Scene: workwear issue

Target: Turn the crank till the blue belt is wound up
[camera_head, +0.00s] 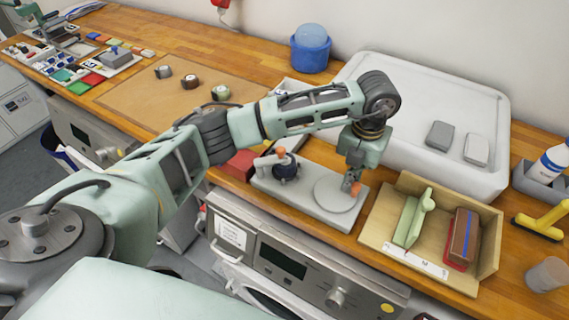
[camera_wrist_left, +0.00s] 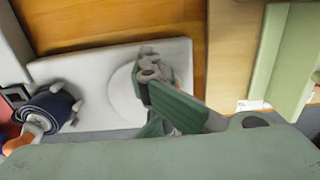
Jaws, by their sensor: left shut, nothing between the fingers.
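The winder is a pale grey base plate (camera_head: 305,207) on the wooden bench. At its left end a dark blue belt (camera_head: 287,171) sits as a roll on the spool, beside the orange crank knob (camera_head: 281,153). The roll also shows at the left of the left wrist view (camera_wrist_left: 48,108), with orange crank parts (camera_wrist_left: 18,143) by it. I see no loose belt end. My left gripper (camera_head: 353,186) is shut and empty, pointing down over the round disc (camera_head: 338,196) at the plate's right end, apart from the crank. My right gripper is out of view.
A wooden tray (camera_head: 378,222) with a green piece and a brown block stands right of the winder. A large white tray (camera_head: 490,100) with two grey blocks lies behind. A blue bucket (camera_head: 310,53) stands at the back. A brown mat (camera_head: 135,100) holds small rolls at left.

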